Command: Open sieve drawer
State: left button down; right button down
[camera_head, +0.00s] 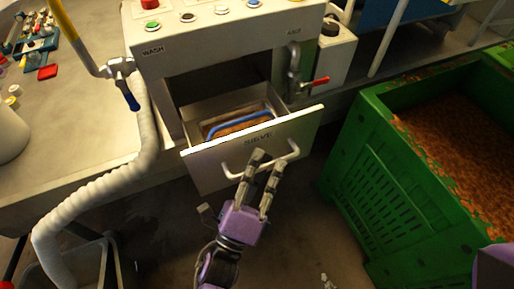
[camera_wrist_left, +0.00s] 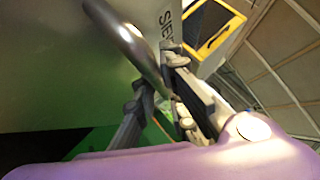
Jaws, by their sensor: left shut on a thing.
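The sieve drawer (camera_head: 215,168) is pulled partly out of the white wash cabinet (camera_head: 225,35) in the head view, its front marked SIEVE. Inside it lies a sieve with a blue rim (camera_head: 240,122) and brown material. The drawer's bar handle (camera_head: 285,158) is on the front panel. My left gripper (camera_head: 259,166) is at this handle, with its fingers shut on the bar. In the left wrist view the metal handle (camera_wrist_left: 125,35) runs down between the fingers (camera_wrist_left: 165,95). Of my right arm, at most a purple part shows at the lower right edge; its gripper is out of view.
A green crate (camera_head: 365,185) full of brown material stands to the right of the drawer. A ribbed hose (camera_head: 100,190) hangs at the left. Bare floor lies in front.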

pick_arm(q)
jog(key=shift+s+d, duration=0.15)
jog(key=shift+s, duration=0.4)
pick_arm(e)
jog(key=shift+s+f, duration=0.1)
jog(key=shift+s, duration=0.35)
pick_arm(q)
jog(key=c, duration=1.8)
grip_release()
jog(key=v, duration=1.2)
